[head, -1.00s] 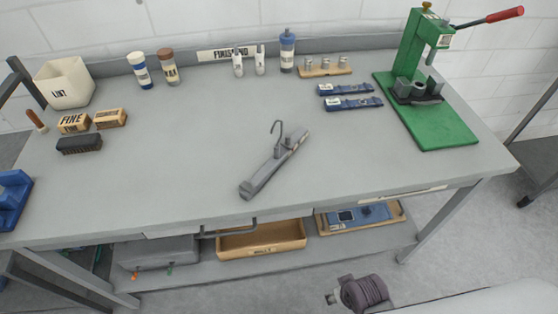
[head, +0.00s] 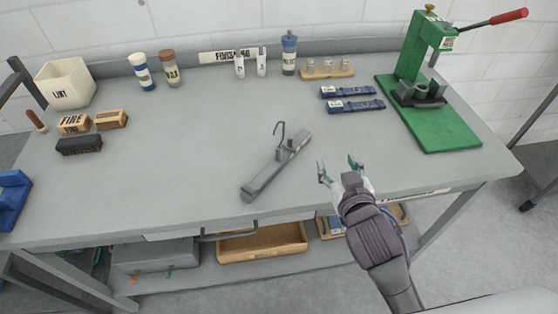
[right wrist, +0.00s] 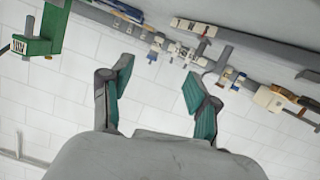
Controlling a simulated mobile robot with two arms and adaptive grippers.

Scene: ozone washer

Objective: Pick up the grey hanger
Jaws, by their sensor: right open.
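The open fingers also show in the right wrist view (right wrist: 158,92). My left gripper does not show.
The grey bench top (head: 190,165) is clear around the hanger. A green press (head: 425,95) stands at the right. Bottles, brushes and a white bin (head: 66,84) stand at the back and left.

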